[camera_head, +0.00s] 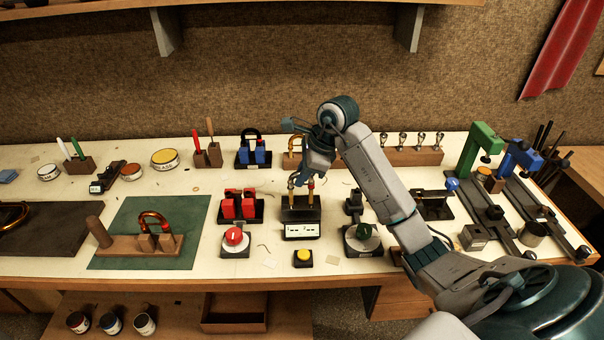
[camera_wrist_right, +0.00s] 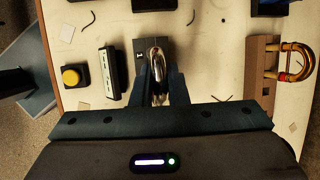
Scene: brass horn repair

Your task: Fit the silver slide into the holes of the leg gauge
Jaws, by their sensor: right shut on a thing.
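The silver slide (camera_wrist_right: 157,62) is between the fingers of my right gripper (camera_wrist_right: 159,92), which is shut on it. In the head view my right gripper (camera_head: 302,178) points down over the leg gauge (camera_head: 301,215). The gauge is a black block with a white display panel in front; its panel also shows in the right wrist view (camera_wrist_right: 112,72). Two upright legs with brass-coloured lower parts show just above the gauge's top. I cannot tell whether their ends are in the holes or only over them. The slide's bow is mostly hidden by the gripper in the head view. My left gripper is not in view.
A yellow button (camera_head: 303,257) stands in front of the gauge. A copper-coloured slide (camera_head: 154,219) rests on a wooden stand farther left.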

